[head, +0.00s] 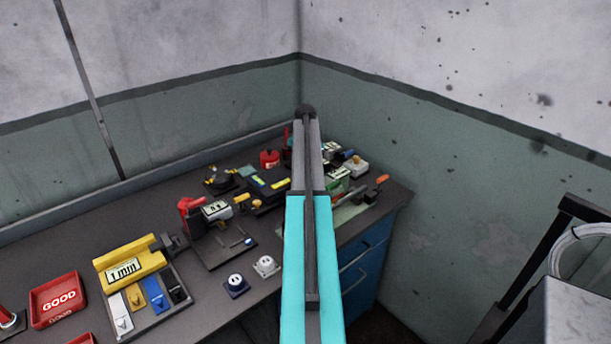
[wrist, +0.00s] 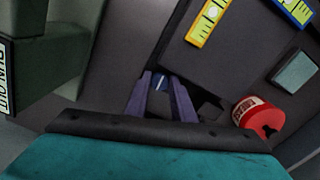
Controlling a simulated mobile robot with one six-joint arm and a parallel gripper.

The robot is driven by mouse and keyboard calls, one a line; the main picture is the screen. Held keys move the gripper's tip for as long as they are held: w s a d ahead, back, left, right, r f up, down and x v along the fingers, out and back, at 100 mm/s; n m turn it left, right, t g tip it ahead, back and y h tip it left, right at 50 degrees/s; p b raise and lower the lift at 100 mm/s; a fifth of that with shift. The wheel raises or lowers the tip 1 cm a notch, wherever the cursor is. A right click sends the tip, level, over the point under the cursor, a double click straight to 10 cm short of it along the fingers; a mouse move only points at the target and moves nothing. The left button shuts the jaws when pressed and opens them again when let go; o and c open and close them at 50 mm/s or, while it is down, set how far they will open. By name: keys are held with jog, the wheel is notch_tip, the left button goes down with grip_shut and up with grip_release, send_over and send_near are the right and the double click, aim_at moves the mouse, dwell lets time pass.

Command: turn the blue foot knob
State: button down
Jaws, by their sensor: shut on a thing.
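In the wrist view, the two purple fingers of my gripper (wrist: 160,77) reach down beside a dark box-shaped device (wrist: 240,55). A small blue round knob (wrist: 160,84) shows between the fingers, low at the edge of the device. My gripper is shut on this blue foot knob. Only a little of the knob shows between the fingers. In the head view, my own arm covers the gripper and the knob. Part of a black device with yellow labels (head: 268,181) shows to the left of the arm on the bench.
A red can (wrist: 258,115) stands right of my fingers, and a block with a "RUN OUT" label (wrist: 20,85) is at the left. The dark bench (head: 200,285) carries a yellow "1mm" block (head: 130,262) and a red "GOOD" tray (head: 57,300). Walls close off the back.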

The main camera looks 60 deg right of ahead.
jog(key=shift+m, duration=0.3)
jog(key=m, duration=0.3)
jog(key=shift+m, duration=0.3)
jog(key=shift+m+b, duration=0.35)
jog(key=shift+m, duration=1.15)
jog(key=c, duration=1.5)
grip_release()
jog(key=shift+r, duration=0.1)
jog(key=shift+r+b, duration=1.55)
jog(key=shift+r, duration=5.25)
